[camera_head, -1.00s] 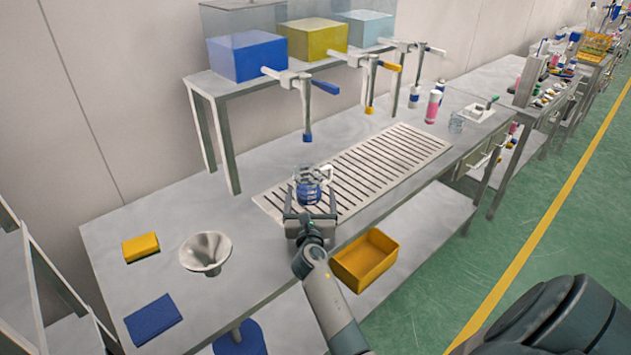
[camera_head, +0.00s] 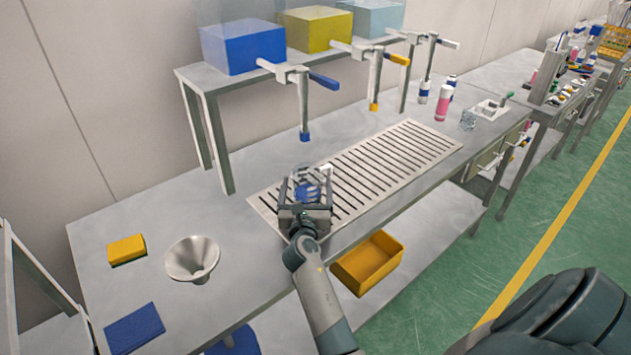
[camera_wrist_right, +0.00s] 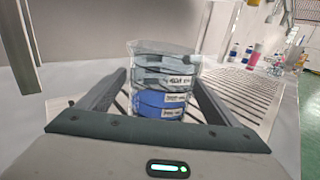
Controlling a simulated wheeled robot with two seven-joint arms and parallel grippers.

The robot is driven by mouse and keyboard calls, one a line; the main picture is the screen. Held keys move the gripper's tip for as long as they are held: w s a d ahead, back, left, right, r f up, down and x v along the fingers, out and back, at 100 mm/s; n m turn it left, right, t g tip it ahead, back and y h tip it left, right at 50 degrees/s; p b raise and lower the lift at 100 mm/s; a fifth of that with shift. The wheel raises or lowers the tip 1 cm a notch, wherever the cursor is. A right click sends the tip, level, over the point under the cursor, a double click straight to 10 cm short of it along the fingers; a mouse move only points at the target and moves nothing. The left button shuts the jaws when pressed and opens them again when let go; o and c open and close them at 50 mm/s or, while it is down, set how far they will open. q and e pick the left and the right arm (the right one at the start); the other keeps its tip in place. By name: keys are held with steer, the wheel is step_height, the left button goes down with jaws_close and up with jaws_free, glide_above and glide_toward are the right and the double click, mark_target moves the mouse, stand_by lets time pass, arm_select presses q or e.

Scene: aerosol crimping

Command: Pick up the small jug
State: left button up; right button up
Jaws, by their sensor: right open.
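The small jug (camera_wrist_right: 163,75) is clear, with dark bands and printed labels around it and blue in its lower part. In the head view the jug (camera_head: 307,190) stands at the near left end of the slotted grate, partly hidden by my gripper. My right gripper (camera_head: 306,192) is open, with one finger on each side of the jug. In the right wrist view the fingers (camera_wrist_right: 158,90) flank the jug, and I cannot tell whether they touch it. My left gripper is not in view.
The slotted grate (camera_head: 395,163) runs right along the table. Taps with a blue lever (camera_head: 323,80) and a yellow lever (camera_head: 397,59) hang behind it. A yellow bin (camera_head: 367,263) is below.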

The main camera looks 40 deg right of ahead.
mark_target(308, 165)
steer(key=shift+w, duration=0.1)
steer(key=shift+a+r, duration=0.2)
steer(key=shift+d+f, duration=0.1)
steer(key=c, duration=1.2)
steer(key=shift+c, duration=0.2)
steer(key=shift+r, duration=0.65)
steer(key=r+p, duration=0.1)
steer(key=r, duration=0.2)
steer(key=shift+d+r, duration=0.2)
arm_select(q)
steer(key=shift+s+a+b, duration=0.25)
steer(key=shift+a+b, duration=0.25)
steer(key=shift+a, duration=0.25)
arm_select(e)
steer(key=d+r, duration=0.6)
steer(key=d, duration=0.5)
steer(key=shift+r, duration=0.2)
steer(key=shift+d, duration=0.1)
